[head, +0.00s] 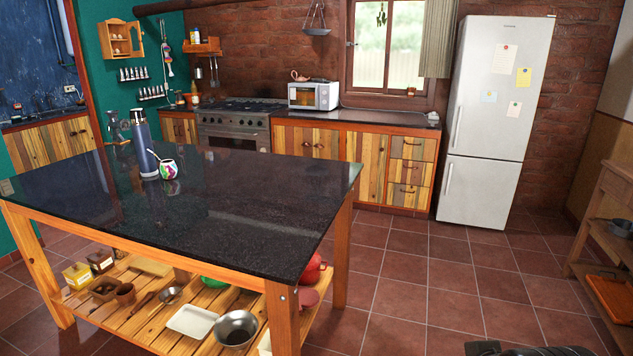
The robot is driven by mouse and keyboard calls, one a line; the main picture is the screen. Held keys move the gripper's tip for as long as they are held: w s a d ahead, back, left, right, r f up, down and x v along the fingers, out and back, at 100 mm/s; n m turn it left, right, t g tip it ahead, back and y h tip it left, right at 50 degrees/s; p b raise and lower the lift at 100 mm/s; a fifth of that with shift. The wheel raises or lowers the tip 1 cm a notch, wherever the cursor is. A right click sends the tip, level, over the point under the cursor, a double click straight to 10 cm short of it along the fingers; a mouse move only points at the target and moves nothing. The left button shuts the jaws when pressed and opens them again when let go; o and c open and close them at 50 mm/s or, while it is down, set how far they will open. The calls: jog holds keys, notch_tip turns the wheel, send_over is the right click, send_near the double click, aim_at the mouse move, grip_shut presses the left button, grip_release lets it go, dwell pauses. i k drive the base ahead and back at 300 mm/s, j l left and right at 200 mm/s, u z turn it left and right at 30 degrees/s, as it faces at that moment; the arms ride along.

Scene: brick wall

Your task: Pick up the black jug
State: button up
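No plainly black jug stands out. A tall dark blue-grey flask (144,148) with a silver top stands upright on the dark stone top of the island table (240,225), towards its far left. Behind it to the left is a smaller dark vessel (113,127), possibly a jug; its shape is hard to make out. A dark part of my arm or gripper (530,350) shows at the bottom right edge, far from both vessels. It is mostly cut off, so its fingers cannot be judged.
A colourful cup (168,170) with a straw stands right beside the flask. The lower shelf holds a metal bowl (236,328), a white tray (191,321) and a red pot (312,268). Tiled floor is free between the table and the fridge (495,120). A wooden stand (603,215) is at right.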

aim_at(180, 102)
jog(key=i+l+z, duration=0.3)
jog(key=i, duration=0.75)
jog(key=i+z, duration=0.25)
jog(key=i, duration=2.95)
jog(key=i+j+u, duration=0.15)
jog(key=i+u, duration=0.8)
jog(key=i+l+u, duration=0.15)
jog(key=i+u, duration=0.3)
jog(key=i+l+u, duration=0.35)
jog(key=u, duration=0.15)
jog(key=i+j+u, duration=0.35)
jog(key=i, duration=0.35)
jog(key=i+u, duration=0.35)
jog(key=i, duration=0.35)
jog(key=i+u, duration=0.4)
jog(key=i, duration=2.45)
jog(key=i+z, duration=0.5)
jog(key=i+j+z, duration=0.1)
jog(key=i+z, duration=0.35)
jog(key=i+j+z, duration=0.35)
jog(key=z, duration=0.15)
jog(key=i+j+z, duration=0.95)
jog(key=j+z, duration=0.15)
jog(key=i+j+z, duration=0.15)
jog(key=j+z, duration=0.15)
jog(key=j, duration=0.25)
